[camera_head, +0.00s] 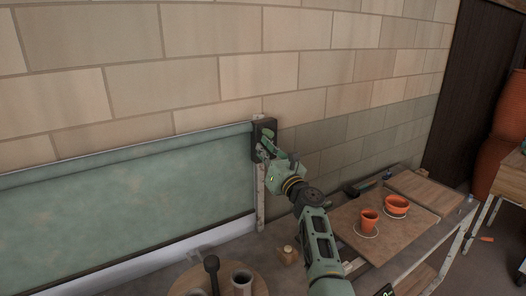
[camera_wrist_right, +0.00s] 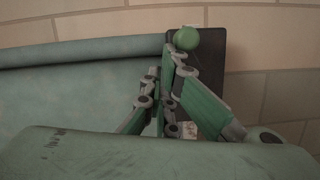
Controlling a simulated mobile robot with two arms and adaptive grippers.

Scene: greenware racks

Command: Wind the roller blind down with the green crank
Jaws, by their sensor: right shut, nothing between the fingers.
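The roller blind (camera_head: 120,205) is a mottled green sheet hanging against the brick wall, partly drawn, with a roll along its top; it also fills the left of the right wrist view (camera_wrist_right: 80,95). At its right end is a dark bracket box (camera_head: 264,128). The green crank's round knob (camera_wrist_right: 187,38) shows in front of the dark box in the right wrist view. My right gripper (camera_head: 267,146) is at the box. Its fingers (camera_wrist_right: 171,52) are shut and empty, with tips just below and left of the knob; whether they touch it I cannot tell. My left gripper is not in view.
A workbench below holds a board (camera_head: 345,232) with two orange pots, the cup (camera_head: 369,221) and the bowl (camera_head: 396,206). A round wooden stand (camera_head: 258,284) with dark and grey tools is at the front. A large orange jar (camera_head: 508,125) stands far right.

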